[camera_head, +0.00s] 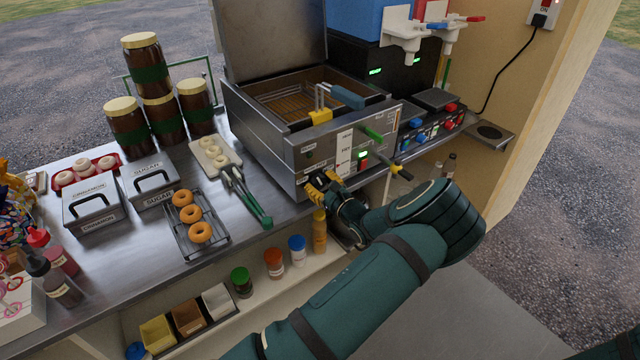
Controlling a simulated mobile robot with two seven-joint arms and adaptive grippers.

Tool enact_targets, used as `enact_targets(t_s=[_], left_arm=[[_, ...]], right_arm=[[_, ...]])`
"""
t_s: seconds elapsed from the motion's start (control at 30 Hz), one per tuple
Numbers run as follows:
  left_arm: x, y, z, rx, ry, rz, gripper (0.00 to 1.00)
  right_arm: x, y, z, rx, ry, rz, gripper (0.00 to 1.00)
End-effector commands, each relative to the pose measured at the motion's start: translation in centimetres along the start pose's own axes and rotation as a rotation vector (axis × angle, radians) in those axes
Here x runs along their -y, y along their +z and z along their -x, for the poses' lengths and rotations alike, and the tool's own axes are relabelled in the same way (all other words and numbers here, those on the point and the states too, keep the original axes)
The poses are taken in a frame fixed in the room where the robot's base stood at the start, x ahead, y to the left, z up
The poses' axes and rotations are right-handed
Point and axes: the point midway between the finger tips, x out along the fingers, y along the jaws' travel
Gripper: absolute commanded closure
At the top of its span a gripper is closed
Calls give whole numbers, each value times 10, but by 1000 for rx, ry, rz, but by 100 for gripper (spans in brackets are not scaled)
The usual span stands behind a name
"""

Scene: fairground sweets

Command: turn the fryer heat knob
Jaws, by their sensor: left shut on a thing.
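The fryer (298,158) is a steel box on the counter with its lid (275,40) raised. A wire basket (290,98) sits in its well. The knob's pointer and setting cannot be seen. My right gripper is not in view.
Tongs (246,196) and a rack of doughnuts (170,222) lie left of the fryer. Bottles, including an orange one (320,238), stand on the shelf below. A control box (430,125) stands to the right.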

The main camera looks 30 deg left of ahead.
Motion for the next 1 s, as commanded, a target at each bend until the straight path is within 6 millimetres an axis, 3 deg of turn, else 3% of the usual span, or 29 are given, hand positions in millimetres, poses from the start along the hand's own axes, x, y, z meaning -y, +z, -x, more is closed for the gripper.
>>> enact_targets(t_s=[0.37, 1.0], left_arm=[[0, -1, 0, -1, 0, 124, 89], [2, -2, 0, -2, 1, 633, 89]], right_arm=[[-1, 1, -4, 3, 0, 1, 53], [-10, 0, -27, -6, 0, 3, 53]])
